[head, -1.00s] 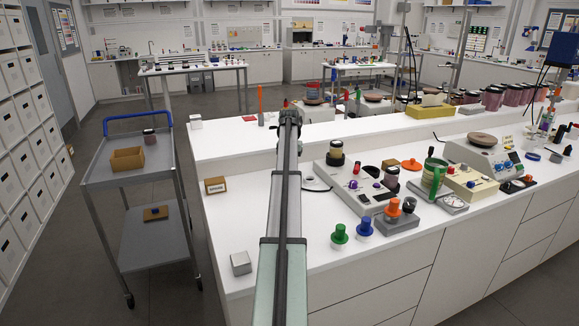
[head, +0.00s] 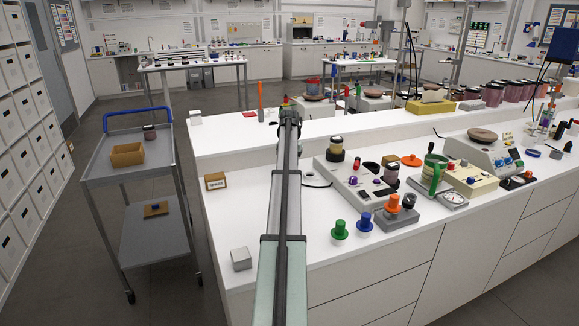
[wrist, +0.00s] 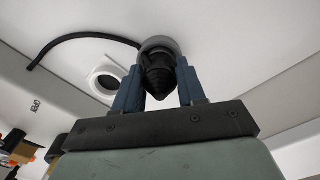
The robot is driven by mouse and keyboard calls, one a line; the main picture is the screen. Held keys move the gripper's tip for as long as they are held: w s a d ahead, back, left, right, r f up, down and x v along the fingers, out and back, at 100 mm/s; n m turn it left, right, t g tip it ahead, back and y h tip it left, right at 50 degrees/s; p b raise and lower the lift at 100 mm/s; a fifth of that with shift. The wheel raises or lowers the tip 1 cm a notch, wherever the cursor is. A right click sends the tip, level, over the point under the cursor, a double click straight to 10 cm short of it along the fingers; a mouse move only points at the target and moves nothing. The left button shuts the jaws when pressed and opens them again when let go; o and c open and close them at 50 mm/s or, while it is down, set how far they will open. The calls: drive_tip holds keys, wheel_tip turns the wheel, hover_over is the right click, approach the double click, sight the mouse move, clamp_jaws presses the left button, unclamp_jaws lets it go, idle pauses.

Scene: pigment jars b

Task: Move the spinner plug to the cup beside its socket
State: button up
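In the wrist view, a dark cone-shaped piece with a grey round collar, which I take to be the spinner plug (wrist: 158,84), sits between my gripper's blue-grey fingers (wrist: 160,92). Both fingers appear to touch its sides. I cannot tell whether it is clear of the surface behind it. A white round cup with a dark opening (wrist: 106,82) lies left of the fingers, apart from them, and a black cable runs above it. In the head view, a white ring-shaped fitting with a black cable (head: 315,180) is right of my arm; my fingers are hidden there.
A grey device with jars (head: 350,190), green (head: 339,231) and blue (head: 364,224) knobbed pieces and a silver block (head: 241,259) stand on the white bench. A raised shelf edge crosses behind. A grey trolley (head: 104,172) is at left.

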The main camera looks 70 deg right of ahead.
drive_tip(key=o, duration=0.4)
drive_tip(key=shift+o, duration=0.2)
wheel_tip(320, 180, up, 14)
idle(0.5)
drive_tip(key=shift+f, duration=0.1)
idle(0.4)
